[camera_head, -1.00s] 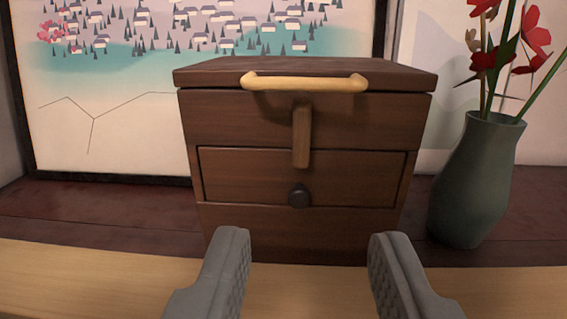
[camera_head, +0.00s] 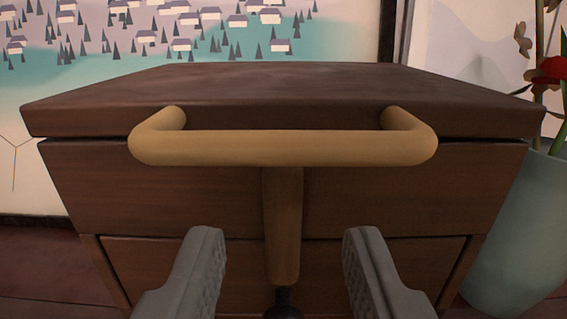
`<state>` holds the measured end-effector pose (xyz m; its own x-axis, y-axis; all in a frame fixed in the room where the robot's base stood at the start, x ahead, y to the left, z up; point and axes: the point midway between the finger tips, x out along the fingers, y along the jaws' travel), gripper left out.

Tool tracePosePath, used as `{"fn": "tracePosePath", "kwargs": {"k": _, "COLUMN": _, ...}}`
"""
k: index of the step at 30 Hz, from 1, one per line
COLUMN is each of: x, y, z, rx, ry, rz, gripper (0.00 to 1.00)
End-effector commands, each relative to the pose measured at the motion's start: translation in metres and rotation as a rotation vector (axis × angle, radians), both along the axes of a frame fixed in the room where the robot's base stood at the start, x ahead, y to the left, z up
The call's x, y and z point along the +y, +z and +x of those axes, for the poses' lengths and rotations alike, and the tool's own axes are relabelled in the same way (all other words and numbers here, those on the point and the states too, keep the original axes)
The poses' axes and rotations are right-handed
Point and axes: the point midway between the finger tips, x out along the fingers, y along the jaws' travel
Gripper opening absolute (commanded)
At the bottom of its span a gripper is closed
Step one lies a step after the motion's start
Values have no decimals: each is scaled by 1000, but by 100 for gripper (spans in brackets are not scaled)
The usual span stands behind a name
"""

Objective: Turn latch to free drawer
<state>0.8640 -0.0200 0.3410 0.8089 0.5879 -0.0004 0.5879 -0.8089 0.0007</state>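A dark wooden box (camera_head: 110,190) fills most of the view. A wooden latch (camera_head: 282,225) hangs upright on its front, its lower end reaching down over the drawer (camera_head: 150,262). The drawer looks shut. The drawer's dark round knob (camera_head: 284,300) is partly cut off at the bottom edge, just below the latch. A pale wooden handle (camera_head: 285,148) runs across the lid above the latch. My gripper (camera_head: 278,245) is open and empty, one finger on each side of the latch in the picture. I see no contact with the latch.
The handle bar juts out from the lid just above the fingers. A grey-green vase (camera_head: 520,235) with red flowers (camera_head: 552,72) stands close to the box on the right. A painted panel (camera_head: 60,90) stands behind.

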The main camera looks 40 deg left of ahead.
Motion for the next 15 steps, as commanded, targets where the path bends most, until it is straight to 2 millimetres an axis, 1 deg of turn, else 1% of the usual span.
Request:
{"fn": "tracePosePath", "kwargs": {"k": 1, "x": 6, "y": 0, "z": 6, "rx": -1, "ry": 2, "rz": 1, "gripper": 38}}
{"fn": "tracePosePath", "kwargs": {"k": 6, "x": 15, "y": 0, "z": 20, "rx": 0, "ry": 1, "rz": 0, "gripper": 38}}
{"fn": "tracePosePath", "kwargs": {"k": 15, "x": 20, "y": 0, "z": 27, "rx": 1, "ry": 0, "rz": 1, "gripper": 38}}
